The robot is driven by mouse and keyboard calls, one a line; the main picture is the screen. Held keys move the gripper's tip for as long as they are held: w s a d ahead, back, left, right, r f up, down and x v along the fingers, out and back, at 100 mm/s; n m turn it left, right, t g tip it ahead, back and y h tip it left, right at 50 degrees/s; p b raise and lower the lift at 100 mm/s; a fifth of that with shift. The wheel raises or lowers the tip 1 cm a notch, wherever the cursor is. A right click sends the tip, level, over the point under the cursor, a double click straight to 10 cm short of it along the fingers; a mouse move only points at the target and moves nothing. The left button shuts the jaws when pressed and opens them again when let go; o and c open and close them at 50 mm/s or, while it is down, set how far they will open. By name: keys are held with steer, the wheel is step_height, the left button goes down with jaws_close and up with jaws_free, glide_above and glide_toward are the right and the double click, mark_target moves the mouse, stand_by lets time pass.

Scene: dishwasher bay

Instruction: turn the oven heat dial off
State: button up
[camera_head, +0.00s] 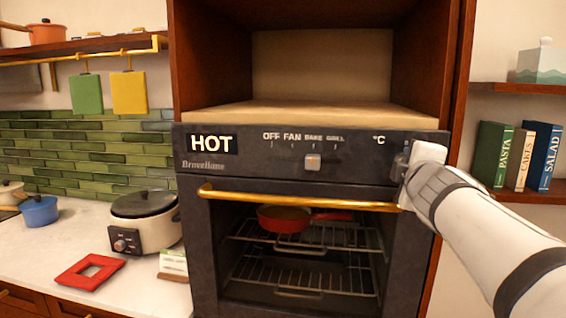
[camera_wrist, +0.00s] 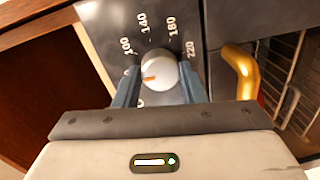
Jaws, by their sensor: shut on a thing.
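The heat dial (camera_wrist: 158,72) is a round pale knob with an orange mark on the dark oven panel, and the mark points left in the wrist view. Printed numbers 100, 140, 180 and 220 curve around it. My gripper (camera_wrist: 160,88) is shut on the dial, one blue-grey finger on each side. In the head view my gripper (camera_head: 404,168) is at the right end of the oven's control panel (camera_head: 260,165) and mostly hides the dial. The panel's display (camera_head: 212,144) reads HOT.
A brass handle (camera_head: 300,200) runs across the oven just below the panel and close to my gripper. A red pan (camera_head: 284,218) is on the oven rack. A cooker (camera_head: 145,218) stands left.

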stand_by(0.4)
steer(key=o, duration=1)
steer(key=shift+s+a, duration=0.1)
steer(key=shift+s, duration=0.05)
